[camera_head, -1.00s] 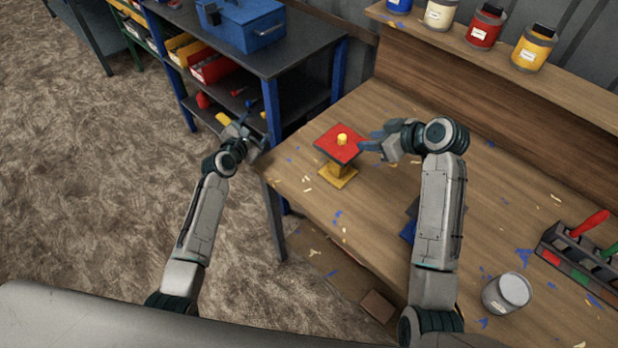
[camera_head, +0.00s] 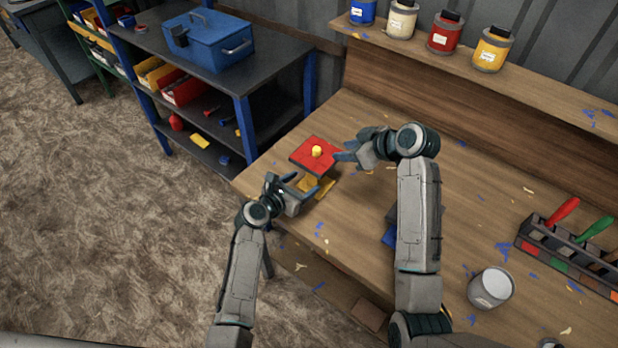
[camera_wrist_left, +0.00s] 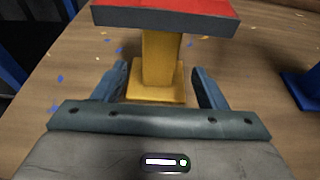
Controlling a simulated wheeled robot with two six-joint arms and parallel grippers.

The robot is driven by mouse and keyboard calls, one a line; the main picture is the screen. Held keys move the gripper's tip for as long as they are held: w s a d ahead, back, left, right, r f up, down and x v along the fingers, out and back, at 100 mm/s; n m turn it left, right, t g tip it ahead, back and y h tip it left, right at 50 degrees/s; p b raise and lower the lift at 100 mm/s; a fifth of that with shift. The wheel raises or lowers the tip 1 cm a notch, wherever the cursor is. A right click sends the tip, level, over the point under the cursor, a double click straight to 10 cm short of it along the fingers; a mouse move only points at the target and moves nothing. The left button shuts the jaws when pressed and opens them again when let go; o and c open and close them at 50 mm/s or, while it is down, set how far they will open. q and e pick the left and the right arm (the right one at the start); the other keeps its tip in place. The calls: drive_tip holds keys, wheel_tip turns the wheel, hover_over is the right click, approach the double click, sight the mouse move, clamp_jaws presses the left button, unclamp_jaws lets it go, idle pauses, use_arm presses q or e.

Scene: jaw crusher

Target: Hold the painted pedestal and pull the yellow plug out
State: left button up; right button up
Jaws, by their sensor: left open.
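The painted pedestal (camera_head: 302,157) stands on the workbench near its left edge, with a square red top, yellow column and yellow base. The yellow plug (camera_head: 316,151) sticks up from the middle of the red top. My left gripper (camera_head: 307,184) is open, low at the pedestal's near side. In the left wrist view, the yellow column (camera_wrist_left: 160,60) shows between and slightly beyond its spread fingers (camera_wrist_left: 163,82), under the red top; the plug is out of that view. My right gripper (camera_head: 344,152) is beside the top's right edge; its finger gap is unclear, as is any contact.
A blue shelf unit (camera_head: 243,118) with a blue toolbox (camera_head: 208,42) stands left of the bench. Paint pots (camera_head: 492,52) line the back shelf. A tool rack (camera_head: 565,250) and a white pot (camera_head: 490,287) are at the right. Paint flecks cover the bench.

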use_arm(q)
drive_tip(key=shift+x, duration=2.55)
clamp_jaws()
use_arm(e)
drive_tip(key=shift+o, duration=1.2)
wheel_tip(320, 180, up, 4)
drive_tip(key=t+y, duration=0.2)
drive_tip(key=y, duration=0.1)
approach(318, 149)
drive_tip(key=x, duration=0.2)
use_arm(q)
drive_tip(key=shift+a, duration=0.1)
use_arm(e)
drive_tip(key=shift+x, duration=3.4)
